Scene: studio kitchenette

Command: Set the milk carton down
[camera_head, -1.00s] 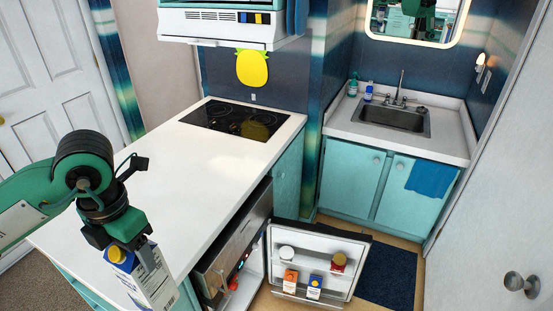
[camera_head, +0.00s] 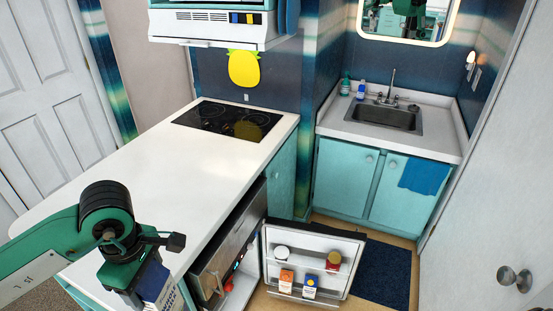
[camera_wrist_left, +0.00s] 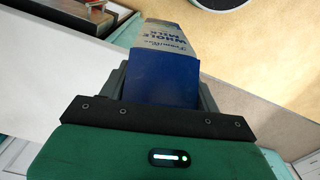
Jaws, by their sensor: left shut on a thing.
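The milk carton is blue and white, and its side reads "whole milk" in the left wrist view (camera_wrist_left: 166,78). My left gripper (camera_wrist_left: 162,95) is shut on it, with a finger on each side. In the head view my left gripper (camera_head: 138,274) is at the bottom left, by the front edge of the white counter (camera_head: 110,205). The carton (camera_head: 157,284) shows there only in part, behind the gripper and close to the lower picture edge. I cannot tell whether its base touches anything. My right gripper is out of view.
The small fridge stands open under the counter, its door (camera_head: 310,250) swung out with several items on its shelves. A black cooktop (camera_head: 228,120) lies at the counter's far end. A sink (camera_head: 385,117) is at the back right. The counter's middle is clear.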

